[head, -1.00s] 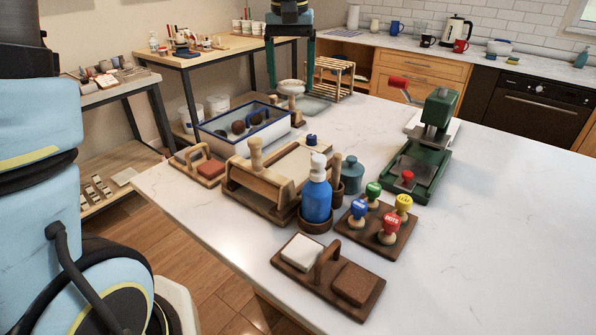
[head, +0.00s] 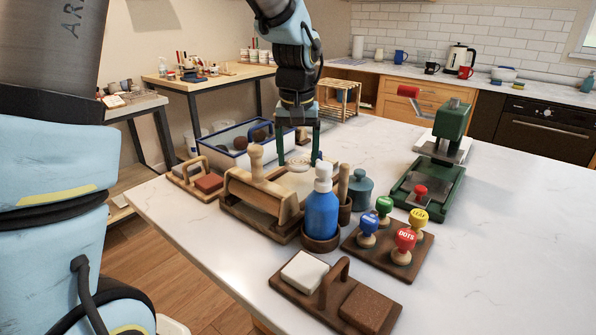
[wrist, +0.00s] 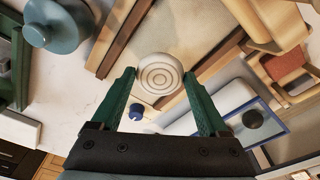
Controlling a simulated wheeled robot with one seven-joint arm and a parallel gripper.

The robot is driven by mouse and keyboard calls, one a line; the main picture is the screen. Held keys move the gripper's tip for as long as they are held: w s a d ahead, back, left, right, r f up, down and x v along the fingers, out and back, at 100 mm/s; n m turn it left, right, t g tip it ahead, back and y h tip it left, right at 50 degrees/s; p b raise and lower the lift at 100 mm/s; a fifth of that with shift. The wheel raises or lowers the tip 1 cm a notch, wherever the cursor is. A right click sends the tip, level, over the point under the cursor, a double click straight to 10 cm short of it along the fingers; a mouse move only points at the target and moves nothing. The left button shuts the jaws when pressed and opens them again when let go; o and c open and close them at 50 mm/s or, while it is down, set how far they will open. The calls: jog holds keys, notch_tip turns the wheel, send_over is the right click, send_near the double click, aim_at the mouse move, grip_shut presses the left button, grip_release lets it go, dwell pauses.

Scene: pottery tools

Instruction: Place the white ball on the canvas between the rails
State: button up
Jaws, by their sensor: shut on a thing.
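The white ball (wrist: 160,73), pale with concentric rings on its face, is between my gripper's fingertips (wrist: 160,76) in the wrist view. In the head view my gripper (head: 298,158) points down, shut on the ball (head: 298,164), over the far part of the canvas board. The pale canvas (head: 291,184) lies between wooden rails, and a wooden roller (head: 262,190) with an upright handle stands on its near left side. The canvas also shows beyond the ball in the wrist view (wrist: 200,25). I cannot tell whether the ball touches the canvas.
A blue-rimmed tray (head: 215,150) is behind left, a green press (head: 435,170) right.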

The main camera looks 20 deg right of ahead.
aim_at(298, 163)
jog(key=shift+f+p, duration=0.3)
jog(key=shift+f, duration=1.75)
jog(key=shift+f, duration=0.1)
jog(key=o, duration=1.4)
jog(key=r, duration=0.4)
jog(key=s+r+b, duration=0.1)
jog(key=r, duration=0.7)
jog(key=shift+s+a+r+b, duration=0.1)
jog(key=shift+s+a+b, duration=0.05)
jog(key=shift+a+b, duration=0.2)
